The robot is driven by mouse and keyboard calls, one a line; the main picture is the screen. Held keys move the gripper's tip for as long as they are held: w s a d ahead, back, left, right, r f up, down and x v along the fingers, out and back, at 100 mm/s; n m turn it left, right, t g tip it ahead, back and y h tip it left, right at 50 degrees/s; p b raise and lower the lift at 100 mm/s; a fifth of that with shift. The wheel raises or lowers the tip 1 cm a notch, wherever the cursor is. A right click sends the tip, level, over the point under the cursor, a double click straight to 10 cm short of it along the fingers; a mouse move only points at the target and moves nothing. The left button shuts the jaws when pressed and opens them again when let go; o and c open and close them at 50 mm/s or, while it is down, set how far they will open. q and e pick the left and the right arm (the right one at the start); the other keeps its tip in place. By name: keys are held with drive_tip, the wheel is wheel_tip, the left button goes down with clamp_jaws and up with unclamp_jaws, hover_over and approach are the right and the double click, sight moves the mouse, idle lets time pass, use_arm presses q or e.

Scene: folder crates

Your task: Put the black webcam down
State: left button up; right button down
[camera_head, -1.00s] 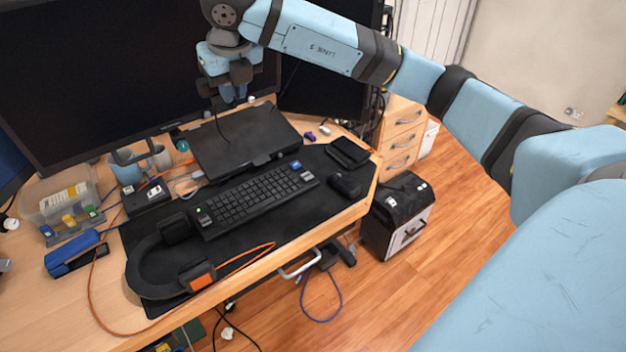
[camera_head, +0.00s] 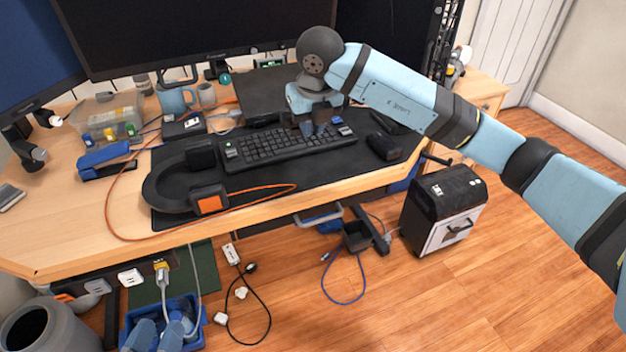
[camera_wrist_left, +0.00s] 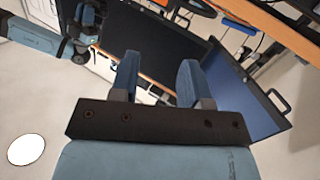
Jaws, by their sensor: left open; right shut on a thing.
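My right gripper (camera_head: 315,129) is over the right part of the black keyboard (camera_head: 290,146), fingers pointing down. It is shut on the black webcam, which is mostly hidden among the dark fingers and hard to pick out. I cannot tell whether the webcam touches anything below. My left gripper (camera_head: 158,332) seems to show only as two blue fingertips at the bottom edge, in front of a blue bin. In the left wrist view the left gripper (camera_wrist_left: 157,80) is open and empty.
A black closed laptop (camera_head: 268,92) lies behind the keyboard. A blue stapler (camera_head: 104,158) and a clear box (camera_head: 105,120) are at left. A black-and-white case (camera_head: 443,208) stands on the floor.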

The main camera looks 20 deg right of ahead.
drive_tip(key=x, duration=0.3)
drive_tip(key=s+b+x, duration=0.1)
drive_tip(key=x, duration=0.2)
drive_tip(key=s+x, duration=0.1)
drive_tip(key=x, duration=0.2)
drive_tip(key=shift+f+b, duration=0.25)
drive_tip(key=shift+b, duration=0.15)
drive_tip(key=x, duration=0.1)
drive_tip(key=b+x, duration=0.1)
drive_tip(key=x, duration=0.1)
drive_tip(key=shift+s+f, duration=0.25)
drive_tip(key=shift+s, duration=0.15)
drive_tip(key=shift+f, duration=0.35)
drive_tip(key=c, duration=1.1)
unclamp_jaws()
drive_tip(key=shift+f, duration=0.1)
use_arm(q)
drive_tip(key=r, duration=0.1)
drive_tip(key=d+r+t+h, duration=0.1)
drive_tip(key=r, duration=0.1)
drive_tip(key=d+r+t+h, duration=0.1)
drive_tip(key=shift+s+r, duration=0.15)
drive_tip(key=shift+r, duration=0.25)
